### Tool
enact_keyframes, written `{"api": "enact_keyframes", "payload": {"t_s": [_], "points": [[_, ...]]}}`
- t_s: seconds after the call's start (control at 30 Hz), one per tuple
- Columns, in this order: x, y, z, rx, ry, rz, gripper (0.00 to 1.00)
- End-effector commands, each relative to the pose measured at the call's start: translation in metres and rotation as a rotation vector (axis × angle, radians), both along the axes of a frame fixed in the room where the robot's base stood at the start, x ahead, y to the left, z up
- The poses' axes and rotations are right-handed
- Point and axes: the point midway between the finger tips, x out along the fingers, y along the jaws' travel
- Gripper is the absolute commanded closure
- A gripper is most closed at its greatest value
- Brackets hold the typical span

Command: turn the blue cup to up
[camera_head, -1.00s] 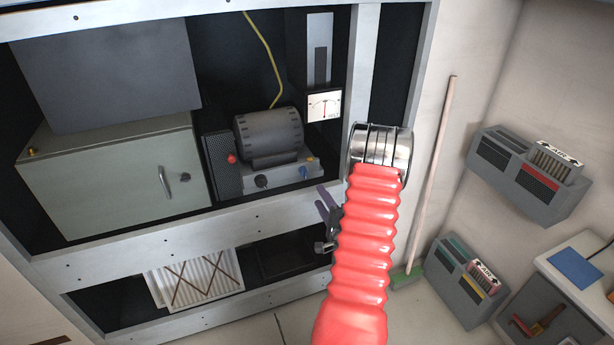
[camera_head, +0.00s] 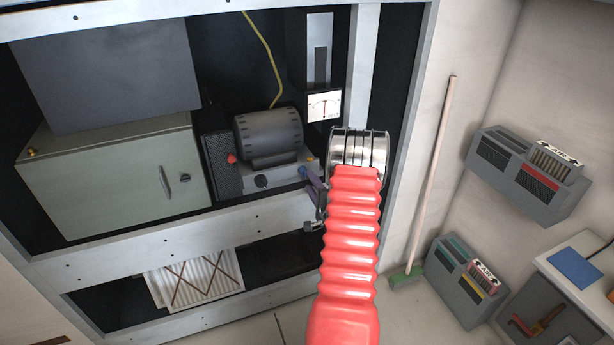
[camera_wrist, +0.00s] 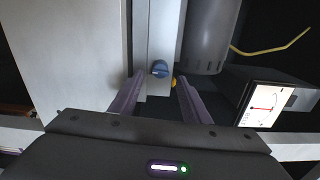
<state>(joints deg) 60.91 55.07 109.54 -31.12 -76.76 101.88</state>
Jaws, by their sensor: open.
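The blue cup is a small round blue knob (camera_wrist: 160,68) on the pale grey face of the motor unit (camera_head: 290,173). In the wrist view it lies just beyond and between my two fingertips. A raised bar seems to run across it, roughly level in that view. My gripper (camera_wrist: 160,80) is open, with one purple-grey finger on each side of the knob's line and a gap between them. Contact with the knob cannot be told. In the head view my gripper (camera_head: 310,180) reaches the unit's right end, and its fingers largely cover the knob.
A dark ribbed motor drum (camera_head: 268,135) stands above the knob's panel. A red knob (camera_head: 232,158), a dark knob (camera_head: 261,181) and a yellow part (camera_wrist: 174,81) are nearby. A white meter (camera_head: 324,105) and yellow cable (camera_head: 265,55) are close. The rack's lower beam (camera_head: 180,232) runs below.

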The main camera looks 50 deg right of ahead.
Motion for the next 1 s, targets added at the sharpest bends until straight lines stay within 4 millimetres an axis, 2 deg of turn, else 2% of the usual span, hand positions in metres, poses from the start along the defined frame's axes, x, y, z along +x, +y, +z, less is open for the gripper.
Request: {"api": "enact_keyframes", "payload": {"t_s": [0.1,0.3,0.73,1.0], "points": [[0.017,-0.009,-0.001,0.0,0.0,0.003,0.57],[0.038,-0.022,0.0,-0.001,0.0,0.002,0.57],[0.045,-0.027,0.0,0.0,0.001,0.001,0.57],[0.045,-0.027,0.0,0.0,0.001,0.001,0.75]]}}
